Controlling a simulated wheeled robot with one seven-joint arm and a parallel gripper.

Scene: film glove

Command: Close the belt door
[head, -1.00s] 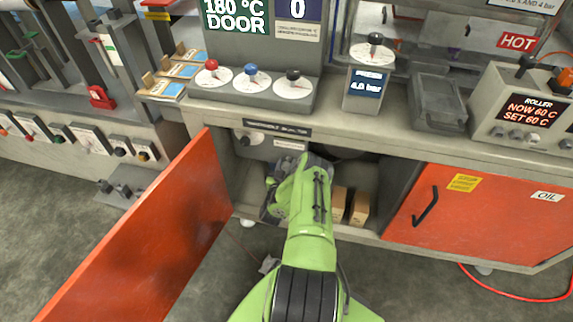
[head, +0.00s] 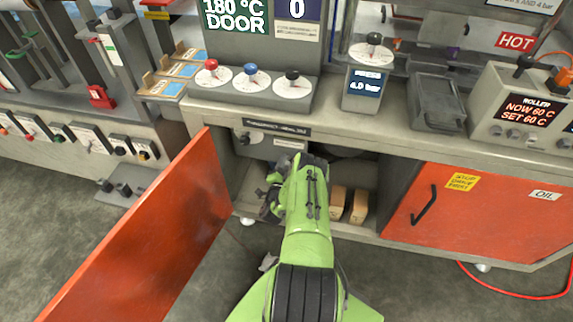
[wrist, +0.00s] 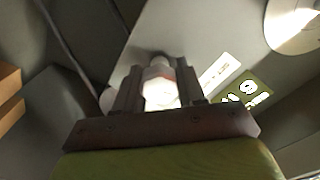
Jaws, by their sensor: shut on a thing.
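An orange door (head: 150,240) stands wide open at the left of the cabinet under the bench. It is presumably the belt door, but I cannot read a name on it. The display (head: 236,17) above the bench reads 180 °C DOOR. My arm reaches into the open cabinet, right of that door and apart from it. My gripper (wrist: 158,82) is shut on a small pale, rounded knob-like piece (wrist: 160,92) in front of a grey panel.
A second orange door (head: 465,215) with a black handle is shut at the right. Small brown boxes (head: 358,206) sit inside the cabinet, right of my arm. A grey panel with a dial (head: 246,139) hangs under the bench top.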

